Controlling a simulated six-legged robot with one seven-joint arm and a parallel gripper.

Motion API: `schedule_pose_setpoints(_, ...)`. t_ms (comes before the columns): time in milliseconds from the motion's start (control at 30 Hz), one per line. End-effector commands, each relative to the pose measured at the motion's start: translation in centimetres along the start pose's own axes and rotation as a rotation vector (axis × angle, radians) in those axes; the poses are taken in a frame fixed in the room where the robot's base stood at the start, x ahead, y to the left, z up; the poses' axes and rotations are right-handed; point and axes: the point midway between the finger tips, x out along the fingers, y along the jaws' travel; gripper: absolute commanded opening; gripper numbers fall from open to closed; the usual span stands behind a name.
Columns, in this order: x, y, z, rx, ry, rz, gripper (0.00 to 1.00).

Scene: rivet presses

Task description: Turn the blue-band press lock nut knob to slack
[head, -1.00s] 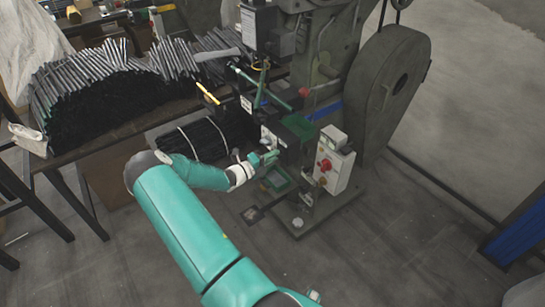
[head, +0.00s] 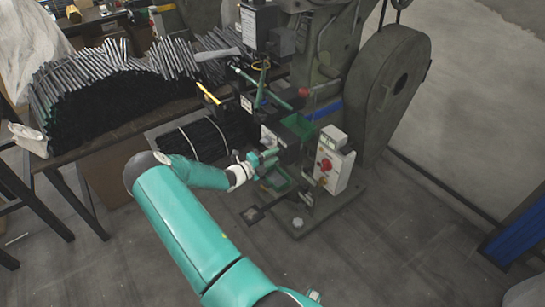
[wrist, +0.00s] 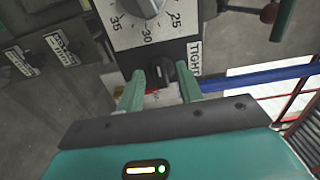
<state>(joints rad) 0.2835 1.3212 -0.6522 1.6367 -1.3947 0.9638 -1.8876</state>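The black lock nut knob (wrist: 160,72) sits on a dark plate under a large grey dial (wrist: 146,4) in the wrist view. A "TIGHT" label (wrist: 195,58) stands to its right, and a partly hidden red mark (wrist: 152,90) lies at its lower left. My gripper (wrist: 161,74) is open, with one teal finger on each side of the knob and small gaps visible. Contact cannot be told. In the head view my gripper (head: 267,160) is at the front of the press (head: 340,45). The knob is too small to make out there. A blue band (head: 327,112) shows on the press.
A control box (head: 334,166) with a red button stands right of my gripper. A table with piled dark rods (head: 95,85) is at left. A green-handled lever (head: 262,88) is above.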

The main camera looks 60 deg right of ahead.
Motion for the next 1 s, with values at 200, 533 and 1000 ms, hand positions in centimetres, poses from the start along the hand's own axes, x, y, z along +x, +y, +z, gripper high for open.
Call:
schedule_pose_setpoints(200, -0.1, 0.0, 0.0, 0.001, 0.000, 0.000, 0.36)
schedule_pose_setpoints(533, -4.7, 0.0, 0.1, 0.001, -0.004, 0.001, 0.36)
schedule_pose_setpoints(1000, -13.2, -0.1, 0.0, 0.001, -0.001, 0.000, 0.36)
